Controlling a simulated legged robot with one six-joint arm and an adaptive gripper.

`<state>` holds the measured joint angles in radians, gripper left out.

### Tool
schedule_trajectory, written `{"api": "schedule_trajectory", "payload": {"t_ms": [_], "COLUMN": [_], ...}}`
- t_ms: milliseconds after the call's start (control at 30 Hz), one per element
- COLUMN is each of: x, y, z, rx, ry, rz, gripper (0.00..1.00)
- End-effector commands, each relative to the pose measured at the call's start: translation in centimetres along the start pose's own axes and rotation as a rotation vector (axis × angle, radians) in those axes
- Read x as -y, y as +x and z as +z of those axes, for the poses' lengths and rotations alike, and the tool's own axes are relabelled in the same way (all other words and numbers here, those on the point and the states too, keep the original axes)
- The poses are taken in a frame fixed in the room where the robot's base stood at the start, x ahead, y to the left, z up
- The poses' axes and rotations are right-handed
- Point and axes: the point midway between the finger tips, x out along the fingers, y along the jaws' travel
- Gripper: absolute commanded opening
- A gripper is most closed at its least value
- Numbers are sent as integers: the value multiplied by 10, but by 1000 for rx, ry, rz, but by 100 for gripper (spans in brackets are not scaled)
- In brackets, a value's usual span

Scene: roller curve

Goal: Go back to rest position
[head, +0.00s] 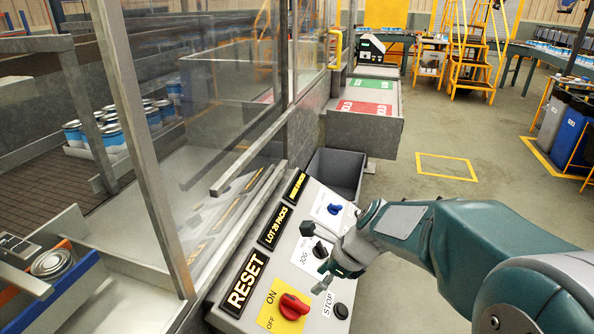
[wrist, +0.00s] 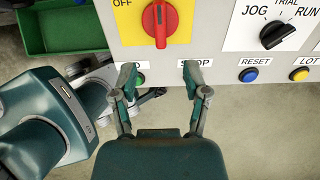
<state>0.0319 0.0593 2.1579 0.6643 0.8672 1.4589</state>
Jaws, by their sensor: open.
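My gripper (head: 326,277) is in front of the sloped control panel (head: 318,226), at the end of my green and grey arm in the head view. In the wrist view my gripper (wrist: 160,77) has its two fingers spread with nothing between them. The fingertips overlap the lower edge of the panel in the picture, below the red rotary switch (wrist: 160,25) on its yellow plate, and partly cover the lettering around STOP. Whether they touch the panel I cannot tell. The red switch (head: 293,306) also shows in the head view.
A black selector (wrist: 284,32), a blue button (wrist: 249,75) and a yellow button (wrist: 300,74) are on the panel. A green bin (wrist: 60,25) is at upper left in the wrist view. A glass-sided machine stands left; open floor (head: 440,215) lies beyond my arm.

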Motion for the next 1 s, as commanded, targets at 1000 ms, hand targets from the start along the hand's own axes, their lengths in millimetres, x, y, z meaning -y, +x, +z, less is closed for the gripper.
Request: {"api": "schedule_trajectory", "payload": {"t_ms": [1000], "x": [-134], "y": [-141], "z": [-70], "rx": [-672], "ry": [-1978], "rz": [29], "gripper": [60]}}
